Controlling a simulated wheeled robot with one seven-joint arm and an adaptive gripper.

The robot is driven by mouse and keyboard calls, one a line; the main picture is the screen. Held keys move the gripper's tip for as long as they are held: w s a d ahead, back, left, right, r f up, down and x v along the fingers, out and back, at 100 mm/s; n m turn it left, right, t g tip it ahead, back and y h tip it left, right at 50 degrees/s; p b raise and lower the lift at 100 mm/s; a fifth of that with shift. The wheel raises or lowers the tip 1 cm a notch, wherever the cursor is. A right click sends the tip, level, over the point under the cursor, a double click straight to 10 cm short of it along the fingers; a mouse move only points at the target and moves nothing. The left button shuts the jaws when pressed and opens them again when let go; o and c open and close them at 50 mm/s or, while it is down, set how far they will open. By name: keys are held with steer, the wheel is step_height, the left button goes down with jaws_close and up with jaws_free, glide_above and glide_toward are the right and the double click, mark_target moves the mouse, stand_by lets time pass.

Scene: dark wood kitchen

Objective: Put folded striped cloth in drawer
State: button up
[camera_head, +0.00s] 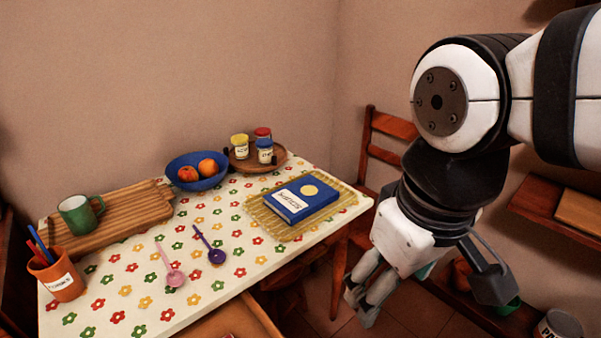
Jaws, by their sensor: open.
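No folded striped cloth can be made out in this view. A wooden drawer (252,312) stands pulled out below the table's front edge, cut off by the bottom of the picture. Only a sliver of its inside shows, with a small reddish patch at the very bottom that I cannot identify. My gripper (430,300) hangs at the right, pointing down, to the right of the table and drawer. Its fingers are spread apart, with nothing seen between them.
The flowered table (215,275) holds a blue book (290,203) on a woven mat, a blue fruit bowl (190,182), jars on a tray, a cutting board (125,222) with a green mug, two spoons and a pencil pot (60,280). A chair (392,126) stands behind my gripper.

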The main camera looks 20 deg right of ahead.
steer(key=s+m, duration=0.1)
steer(key=s, duration=0.1)
steer(key=s+d+m, duration=0.1)
steer(key=s, duration=0.1)
steer(key=shift+m+y, duration=0.3)
steer(key=shift+r, duration=0.15)
